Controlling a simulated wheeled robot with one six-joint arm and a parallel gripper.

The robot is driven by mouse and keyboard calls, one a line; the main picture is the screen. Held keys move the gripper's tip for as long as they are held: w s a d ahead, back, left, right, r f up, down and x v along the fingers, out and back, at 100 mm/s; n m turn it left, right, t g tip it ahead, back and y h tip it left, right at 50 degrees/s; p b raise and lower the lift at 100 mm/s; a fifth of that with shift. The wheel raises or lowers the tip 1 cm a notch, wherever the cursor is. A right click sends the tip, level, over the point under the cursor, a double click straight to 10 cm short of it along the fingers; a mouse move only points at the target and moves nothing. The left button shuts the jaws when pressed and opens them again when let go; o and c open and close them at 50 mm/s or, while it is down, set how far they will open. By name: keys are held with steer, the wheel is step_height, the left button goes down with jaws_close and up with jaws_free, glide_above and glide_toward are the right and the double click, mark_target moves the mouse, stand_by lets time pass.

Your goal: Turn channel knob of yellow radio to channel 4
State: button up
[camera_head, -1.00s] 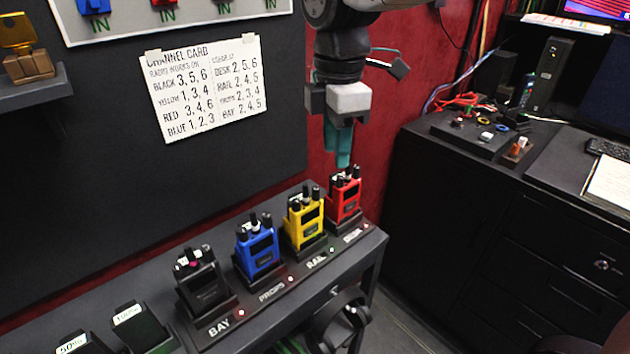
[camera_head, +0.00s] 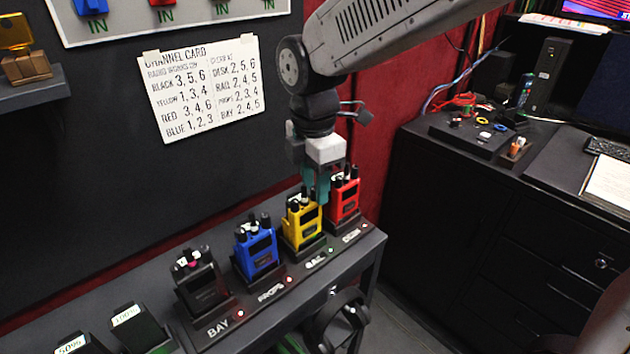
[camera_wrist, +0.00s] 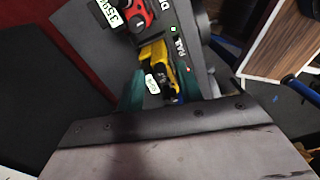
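The yellow radio (camera_head: 303,222) stands upright in the RAIL slot of the dock, between the blue radio (camera_head: 257,248) and the red radio (camera_head: 344,195). My gripper (camera_head: 317,188) points down over the top of the yellow radio, its teal fingers partly covering the knobs. In the wrist view, the fingers of my gripper (camera_wrist: 160,90) are apart, one on each side of the yellow radio's (camera_wrist: 154,54) top. A white label and dark knobs show between them. The channel knob's setting is too small to read, and I cannot tell whether a finger touches it.
The black radio (camera_head: 201,282) stands in the BAY slot at the left. The red radio is close on the right of my gripper. A channel card (camera_head: 205,85) on the wall lists yellow as 1, 3, 4. A headset (camera_head: 340,318) hangs below the dock's front.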

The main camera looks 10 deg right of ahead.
mark_target(314, 188)
jaws_close()
steer(key=shift+m, duration=0.9)
jaws_free()
step_height(314, 188, up, 8)
steer(key=shift+f, duration=0.1)
